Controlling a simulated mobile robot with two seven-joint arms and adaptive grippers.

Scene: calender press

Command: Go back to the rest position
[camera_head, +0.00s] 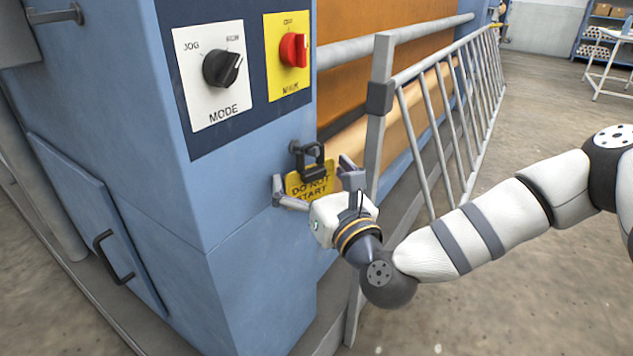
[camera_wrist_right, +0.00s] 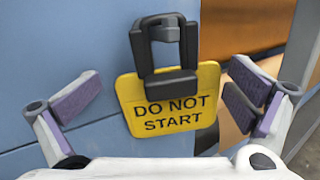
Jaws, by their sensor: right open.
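My right gripper (camera_head: 318,188) is open in front of the blue machine cabinet, with its fingers apart on either side of a yellow "DO NOT START" tag (camera_head: 304,185). The tag hangs from a black hasp or lock (camera_head: 309,160) on the cabinet face. In the right wrist view the tag (camera_wrist_right: 168,110) and the black lock (camera_wrist_right: 165,45) sit between the open finger pads (camera_wrist_right: 165,100), with visible gaps at both sides. The tag hangs slightly tilted. My left gripper is not in view.
The blue cabinet (camera_head: 240,260) carries a MODE knob (camera_head: 221,68) and a red switch (camera_head: 293,49) on a yellow plate. A grey barrier gate (camera_head: 435,110) stands close to my right gripper. Open floor (camera_head: 500,290) lies to the right. Shelves (camera_head: 605,35) stand far back.

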